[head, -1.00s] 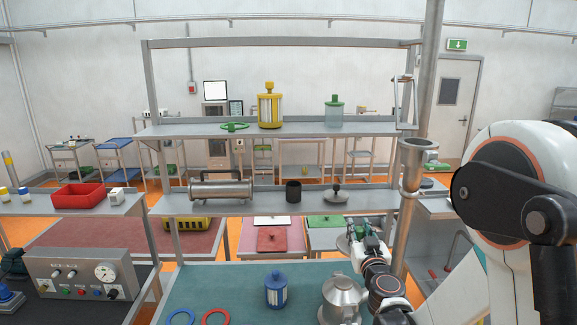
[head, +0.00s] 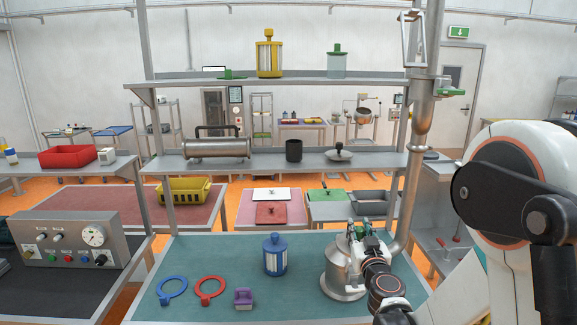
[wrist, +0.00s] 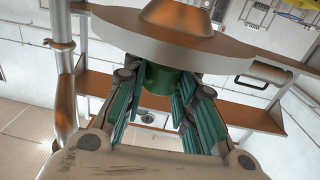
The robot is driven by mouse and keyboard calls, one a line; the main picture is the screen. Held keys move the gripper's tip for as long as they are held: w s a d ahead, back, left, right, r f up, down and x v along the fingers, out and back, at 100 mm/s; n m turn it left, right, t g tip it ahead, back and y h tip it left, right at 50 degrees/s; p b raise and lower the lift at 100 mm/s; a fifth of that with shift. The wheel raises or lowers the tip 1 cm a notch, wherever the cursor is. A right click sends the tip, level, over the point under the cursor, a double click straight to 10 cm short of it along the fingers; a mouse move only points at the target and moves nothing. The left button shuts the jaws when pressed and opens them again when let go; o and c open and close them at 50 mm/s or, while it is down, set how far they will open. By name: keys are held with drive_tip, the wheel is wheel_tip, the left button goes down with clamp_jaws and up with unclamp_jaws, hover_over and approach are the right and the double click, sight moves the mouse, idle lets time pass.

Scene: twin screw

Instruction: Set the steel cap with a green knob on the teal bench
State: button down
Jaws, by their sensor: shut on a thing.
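The steel cap (wrist: 190,40) is a broad round disc with a cone-shaped part beyond it in the wrist view. Its green knob (wrist: 158,78) is between the green fingers of my gripper (wrist: 158,88), which is shut on it. In the head view my gripper (head: 366,236) is over the right part of the teal bench (head: 205,255), at the upper right of a steel body (head: 342,268) with a wide round base. I cannot tell whether the cap rests on this body or is apart from it; my gripper and arm hide part of it.
A blue canister (head: 274,258) stands left of the steel body. A blue ring (head: 172,286), a red ring (head: 209,286) and a purple block (head: 243,298) lie nearer the front. A steel pipe (head: 408,185) rises at the right. Shelves (head: 290,163) cross behind. The bench's back left is clear.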

wheel_tip(320, 180, down, 19)
drive_tip(key=b, duration=1.7)
drive_tip(key=shift+r, duration=0.15)
